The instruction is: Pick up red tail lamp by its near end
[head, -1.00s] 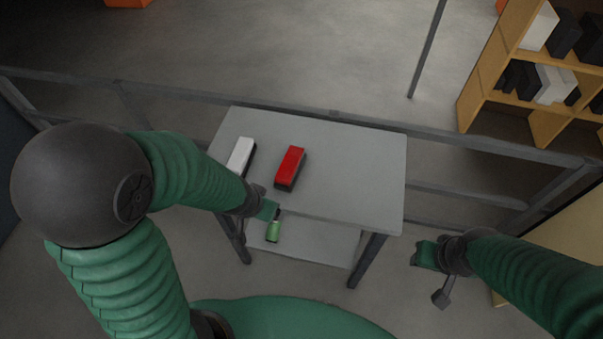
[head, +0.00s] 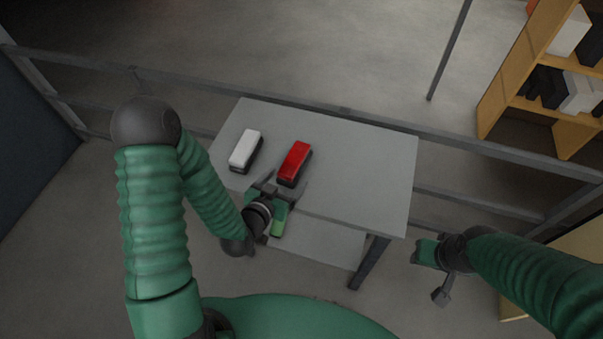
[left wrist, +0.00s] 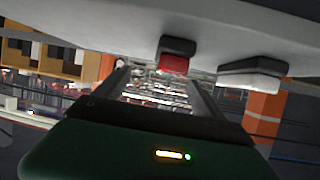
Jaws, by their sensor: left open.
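The red tail lamp (head: 295,161), red on top with a dark base, lies on the grey table (head: 365,165). My left gripper (head: 284,187) is open and empty at the table's near edge. Its spread fingers point at the lamp's near end, and I cannot tell if they touch it. In the left wrist view, the lamp (left wrist: 174,63) shows beyond the fingers, near the picture's top, with the table surface above it. My right gripper (head: 427,254) hangs off to the right, away from the table; its jaws are not clear.
A white lamp (head: 245,149) with a dark base lies left of the red one; it also shows in the left wrist view (left wrist: 250,82). The table's right part is bare. A grey rail (head: 470,143) runs behind the table. A wooden shelf (head: 520,95) stands at upper right.

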